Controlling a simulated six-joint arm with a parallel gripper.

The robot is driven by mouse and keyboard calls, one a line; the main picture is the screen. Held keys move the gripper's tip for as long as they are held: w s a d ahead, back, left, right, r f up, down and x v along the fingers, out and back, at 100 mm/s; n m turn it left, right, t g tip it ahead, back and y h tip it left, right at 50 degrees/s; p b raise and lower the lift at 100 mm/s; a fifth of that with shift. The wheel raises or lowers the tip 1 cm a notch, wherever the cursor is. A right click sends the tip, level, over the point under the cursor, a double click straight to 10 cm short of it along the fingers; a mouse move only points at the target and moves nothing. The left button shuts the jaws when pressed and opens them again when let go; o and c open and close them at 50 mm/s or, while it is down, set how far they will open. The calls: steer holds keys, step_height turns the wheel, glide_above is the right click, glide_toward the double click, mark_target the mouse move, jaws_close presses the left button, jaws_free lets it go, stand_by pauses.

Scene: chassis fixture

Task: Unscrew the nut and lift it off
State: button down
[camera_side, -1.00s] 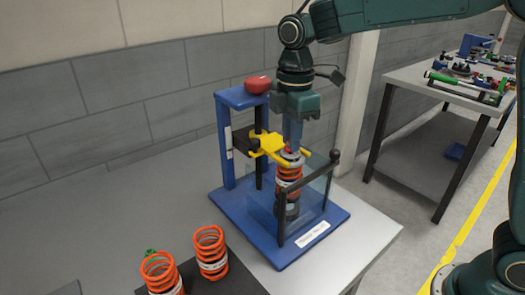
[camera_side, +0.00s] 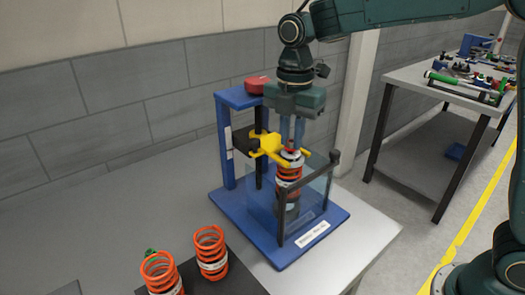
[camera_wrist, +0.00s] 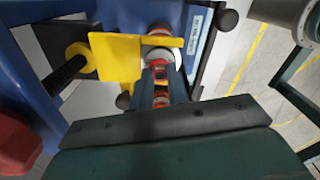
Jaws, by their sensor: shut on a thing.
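My gripper (camera_side: 292,143) points straight down over the orange-coiled strut (camera_side: 289,176), which stands upright in the blue fixture (camera_side: 229,140). Its blue-grey fingers are shut on the nut at the top of the strut. The nut is small and mostly hidden between the fingertips, so I cannot tell how far it is threaded. In the wrist view my fingers (camera_wrist: 159,78) close around the strut's top, with red and orange parts showing between them. The yellow fork (camera_side: 268,147) lies around the strut's upper end, close to my fingers.
A clear guard (camera_side: 320,190) with dark posts stands in front of the strut. A red button (camera_side: 256,85) sits on the fixture's top. Orange springs (camera_side: 210,252) stand on a dark mat at the front. Another table (camera_side: 420,150) holds several tools at the back right.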

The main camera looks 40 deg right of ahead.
steer(key=shift+n, duration=1.3)
steer(key=shift+n, duration=2)
steer(key=shift+r, duration=0.2)
steer(key=shift+r, duration=0.8)
steer(key=shift+r, duration=0.25)
steer(key=shift+r, duration=1.15)
